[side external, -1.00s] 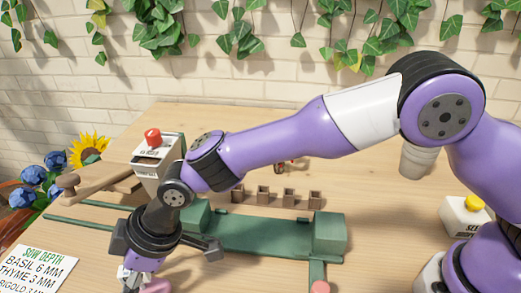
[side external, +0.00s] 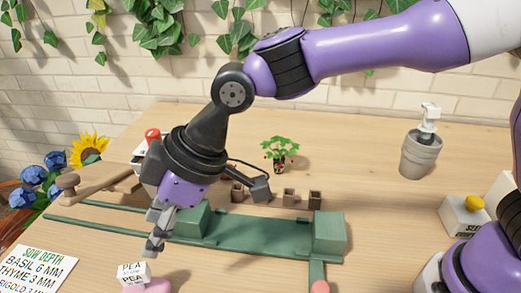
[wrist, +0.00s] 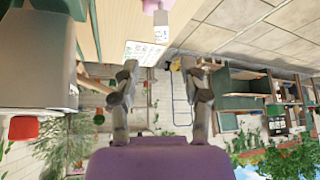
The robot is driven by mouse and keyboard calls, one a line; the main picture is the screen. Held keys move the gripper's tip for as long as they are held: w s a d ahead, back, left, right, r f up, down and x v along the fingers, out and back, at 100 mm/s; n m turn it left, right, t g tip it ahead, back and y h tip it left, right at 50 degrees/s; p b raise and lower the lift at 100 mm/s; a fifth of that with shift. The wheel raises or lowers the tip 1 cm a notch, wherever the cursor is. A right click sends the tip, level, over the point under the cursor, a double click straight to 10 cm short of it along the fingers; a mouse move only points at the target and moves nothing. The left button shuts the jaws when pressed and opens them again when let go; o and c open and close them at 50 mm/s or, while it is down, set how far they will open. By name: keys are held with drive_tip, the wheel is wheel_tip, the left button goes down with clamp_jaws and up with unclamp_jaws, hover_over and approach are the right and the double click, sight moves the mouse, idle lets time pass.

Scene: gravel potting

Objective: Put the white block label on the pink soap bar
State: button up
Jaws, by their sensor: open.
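The white block label (side external: 132,273), marked PEA, stands upright at the front edge of the side view. It appears to rest on the pink soap bar (side external: 154,286), which is partly cut off by the picture's edge. In the wrist view the block (wrist: 161,34) shows at the top, with the pink bar (wrist: 151,5) against it. My gripper (side external: 155,246) is above the block and apart from it. Its two fingers (wrist: 159,66) are spread with nothing between them.
A green fixture (side external: 265,237) lies behind my gripper, with several small brown pots (side external: 289,197) beyond it. A sow depth card (side external: 45,268) lies at front left. A grey pot (side external: 420,154) and a yellow-button box (side external: 465,215) stand at right.

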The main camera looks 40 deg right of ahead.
drive_tip(key=d+r+m+t+h, duration=0.1)
drive_tip(key=d+r+m, duration=0.2)
drive_tip(key=d, duration=0.7)
drive_tip(key=d+r+m+t+h, duration=0.2)
drive_tip(key=d+m, duration=0.2)
drive_tip(key=d, duration=0.6)
drive_tip(key=s+d+f+m+h, duration=0.2)
drive_tip(key=s+d+m, duration=0.4)
drive_tip(key=s+d, duration=0.4)
drive_tip(key=d+h, duration=0.1)
drive_tip(key=d, duration=0.2)
